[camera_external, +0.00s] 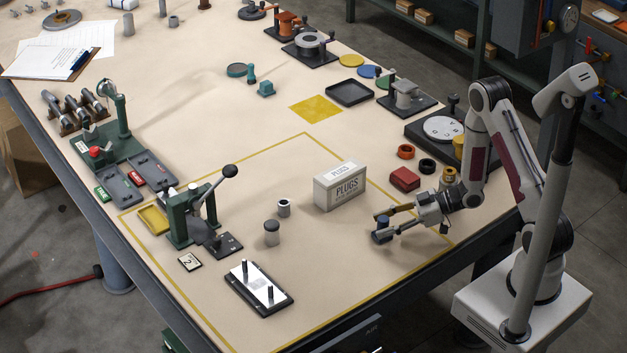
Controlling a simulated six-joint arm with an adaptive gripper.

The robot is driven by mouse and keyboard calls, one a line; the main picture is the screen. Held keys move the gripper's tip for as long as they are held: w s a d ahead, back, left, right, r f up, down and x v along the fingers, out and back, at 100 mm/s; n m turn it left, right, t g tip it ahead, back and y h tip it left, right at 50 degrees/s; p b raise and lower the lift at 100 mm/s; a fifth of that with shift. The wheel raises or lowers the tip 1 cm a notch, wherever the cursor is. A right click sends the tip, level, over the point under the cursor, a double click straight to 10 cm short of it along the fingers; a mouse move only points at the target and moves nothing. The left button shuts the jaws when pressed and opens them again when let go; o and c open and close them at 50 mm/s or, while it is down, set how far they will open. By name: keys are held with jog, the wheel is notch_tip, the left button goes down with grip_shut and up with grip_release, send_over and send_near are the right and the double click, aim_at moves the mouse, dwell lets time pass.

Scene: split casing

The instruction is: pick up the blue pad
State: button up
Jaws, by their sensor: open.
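A flat round blue pad (368,71) lies on the table at the back, between a yellow disc (351,60) and a green disc (385,82). My gripper (385,226) is at the table's right front, far from that disc, with its fingers spread and pointing left.
A white PLUGS box (338,188) stands left of my gripper. A red block (405,179) and several rings lie behind it. A dark tray (350,93) and a dark-based fixture (405,100) are near the discs. The table's middle is mostly clear.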

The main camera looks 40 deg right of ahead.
aim_at(384, 218)
jog(key=shift+w+a+f, duration=0.15)
jog(key=shift+a, duration=0.05)
dwell(0.4)
jog(key=c, duration=1.2)
jog(key=shift+r, duration=0.25)
jog(key=shift+r, duration=4.8)
